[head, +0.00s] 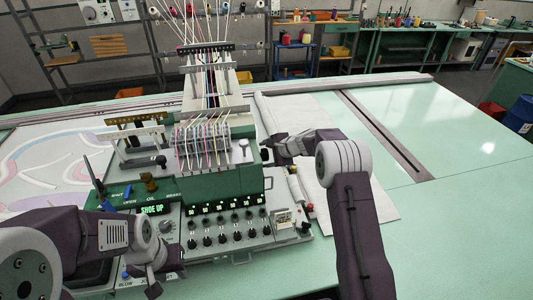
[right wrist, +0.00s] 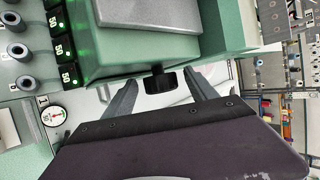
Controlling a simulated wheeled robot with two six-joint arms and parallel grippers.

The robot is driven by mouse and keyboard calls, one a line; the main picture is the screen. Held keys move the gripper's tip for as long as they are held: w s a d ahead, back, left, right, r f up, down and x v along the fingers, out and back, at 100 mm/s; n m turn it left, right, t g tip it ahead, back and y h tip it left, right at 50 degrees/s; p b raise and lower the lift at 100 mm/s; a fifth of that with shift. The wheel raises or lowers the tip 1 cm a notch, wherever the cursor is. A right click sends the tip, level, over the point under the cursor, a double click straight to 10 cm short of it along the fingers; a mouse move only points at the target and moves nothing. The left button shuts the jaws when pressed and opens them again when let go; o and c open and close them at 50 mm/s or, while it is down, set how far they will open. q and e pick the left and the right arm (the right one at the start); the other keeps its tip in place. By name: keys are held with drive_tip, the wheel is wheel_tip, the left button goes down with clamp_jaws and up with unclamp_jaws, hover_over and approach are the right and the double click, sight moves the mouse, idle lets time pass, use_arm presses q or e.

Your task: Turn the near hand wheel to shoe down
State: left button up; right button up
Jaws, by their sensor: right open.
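A dark ribbed knob, which looks like the near hand wheel (right wrist: 160,83), sticks out from the side of the green machine head (right wrist: 130,50) in the right wrist view. My right gripper (head: 270,147) is open at the right side of the machine head in the head view. In the right wrist view its two fingers stand apart on either side of the knob, with a visible gap to each.
The front panel (head: 225,225) carries several black knobs and green readouts. Thread strands rise to a rack above the machine. A white sheet (head: 365,205) lies right of it, near small bottles (head: 295,188). The green table (head: 460,220) is clear at the right.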

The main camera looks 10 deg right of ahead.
drive_tip(key=shift+d, duration=0.2)
drive_tip(key=c, duration=0.6)
drive_tip(key=shift+f, duration=0.1)
drive_tip(key=c, duration=0.8)
drive_tip(key=shift+f+b, duration=0.15)
drive_tip(key=shift+b, duration=0.15)
drive_tip(key=t+b, duration=0.1)
drive_tip(key=b, duration=1)
drive_tip(key=f+n+t+b, duration=0.1)
drive_tip(key=t+b, duration=0.1)
drive_tip(key=b, duration=0.9)
drive_tip(key=shift+s+t+y+b, duration=0.2)
drive_tip(key=shift+t+y+b, duration=0.1)
drive_tip(key=shift+y+b, duration=0.1)
drive_tip(key=shift+r+b, duration=0.15)
drive_tip(key=shift+b, duration=0.15)
drive_tip(key=shift+r, duration=0.3)
drive_tip(key=o, duration=1.4)
